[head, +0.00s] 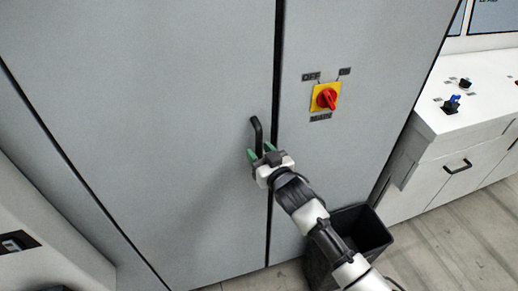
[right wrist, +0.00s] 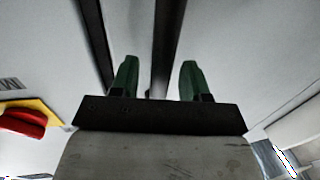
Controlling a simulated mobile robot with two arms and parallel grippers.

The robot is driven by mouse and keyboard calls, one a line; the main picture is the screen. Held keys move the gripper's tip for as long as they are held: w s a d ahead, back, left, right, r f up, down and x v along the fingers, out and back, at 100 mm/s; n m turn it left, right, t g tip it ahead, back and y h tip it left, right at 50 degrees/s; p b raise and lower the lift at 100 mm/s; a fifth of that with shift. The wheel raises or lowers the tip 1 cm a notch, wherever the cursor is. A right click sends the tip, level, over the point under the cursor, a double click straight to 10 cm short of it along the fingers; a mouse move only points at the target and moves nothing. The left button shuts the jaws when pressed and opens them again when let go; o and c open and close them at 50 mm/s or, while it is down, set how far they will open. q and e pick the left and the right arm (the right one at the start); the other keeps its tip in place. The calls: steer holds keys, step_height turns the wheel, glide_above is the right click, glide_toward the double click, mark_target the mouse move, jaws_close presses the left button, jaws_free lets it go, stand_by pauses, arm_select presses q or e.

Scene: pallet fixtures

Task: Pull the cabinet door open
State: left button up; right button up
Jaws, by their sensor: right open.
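The grey cabinet door (head: 170,110) fills the left and middle of the head view and looks closed along a dark vertical seam. Its black bar handle (head: 257,132) stands near that seam. My right gripper (head: 261,152) is at the lower part of the handle, with its green fingers apart. In the right wrist view the fingers (right wrist: 157,80) are open, and the dark handle bar (right wrist: 167,45) runs between them. I cannot tell whether either finger touches it. My left gripper is not in view.
A red rotary switch on a yellow plate (head: 325,97) is on the panel right of the seam. A dark bin (head: 366,228) stands on the floor below it, close to my right arm. A white counter with drawers (head: 455,145) is at the right.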

steer(key=shift+w+a, duration=0.2)
steer(key=shift+w, duration=0.1)
steer(key=shift+c, duration=0.3)
jaws_close()
steer(key=shift+s+f, duration=0.1)
steer(key=shift+s, duration=0.05)
